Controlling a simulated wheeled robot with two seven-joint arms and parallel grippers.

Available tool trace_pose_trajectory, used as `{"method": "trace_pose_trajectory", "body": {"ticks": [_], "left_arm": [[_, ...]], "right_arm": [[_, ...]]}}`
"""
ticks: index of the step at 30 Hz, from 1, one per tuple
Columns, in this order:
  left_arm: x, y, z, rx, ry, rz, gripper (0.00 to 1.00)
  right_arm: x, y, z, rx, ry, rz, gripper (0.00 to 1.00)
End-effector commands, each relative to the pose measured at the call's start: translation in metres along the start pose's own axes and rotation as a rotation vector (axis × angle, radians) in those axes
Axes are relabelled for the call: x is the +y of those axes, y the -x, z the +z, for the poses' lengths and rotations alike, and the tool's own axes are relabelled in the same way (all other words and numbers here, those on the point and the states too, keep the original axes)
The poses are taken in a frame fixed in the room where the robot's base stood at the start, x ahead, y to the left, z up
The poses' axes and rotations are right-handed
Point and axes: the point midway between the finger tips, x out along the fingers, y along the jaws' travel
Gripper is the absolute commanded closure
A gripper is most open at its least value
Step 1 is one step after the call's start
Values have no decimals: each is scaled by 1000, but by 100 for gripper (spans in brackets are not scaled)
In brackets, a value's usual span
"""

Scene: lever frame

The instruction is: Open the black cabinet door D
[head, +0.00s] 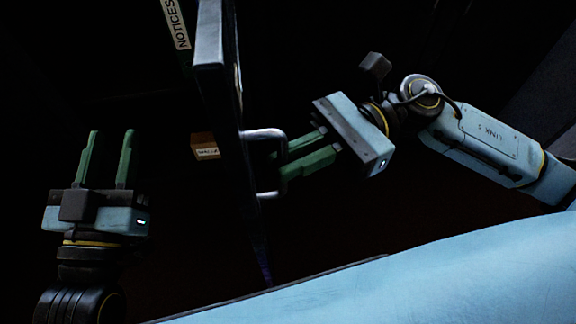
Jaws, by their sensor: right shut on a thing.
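The black cabinet door (226,110) shows nearly edge-on in the upper middle of the head view, as a tall dark panel. No letter D can be read on it. A grey metal loop handle (264,135) sticks out from its right face. My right gripper (281,163) reaches in from the right with its green fingers at the handle and is shut on it. The fingers partly hide the handle. My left gripper (110,134) is at the lower left, open and empty, its fingers pointing up, apart from the door.
A small orange-brown box with a white label (205,147) shows left of the door. A "NOTICES" strip (176,24) is at the top. The surroundings are very dark, so free room is hard to judge. My light-blue body fills the lower right.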

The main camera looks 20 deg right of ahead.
Motion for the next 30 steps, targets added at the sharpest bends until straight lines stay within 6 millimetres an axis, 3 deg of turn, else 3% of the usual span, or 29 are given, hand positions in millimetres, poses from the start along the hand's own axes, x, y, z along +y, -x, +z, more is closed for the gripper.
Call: {"method": "trace_pose_trajectory", "body": {"ticks": [8, 20, 21, 26, 30], "left_arm": [[3, 0, -18, 110, 6, 8, 64], [4, 0, -20, 120, 7, 9, 64], [4, 0, -20, 120, 6, 9, 64], [4, 0, -20, 120, 6, 9, 64], [4, 0, -20, 120, 6, 9, 64]], "right_arm": [[-8, 7, 3, -3, 5, -9, 100], [-8, 8, 3, -2, 5, -9, 100], [-8, 8, 3, -1, 5, -9, 88], [-7, 7, 2, -1, 4, -6, 68], [-6, 6, 2, -1, 3, -2, 68]]}}
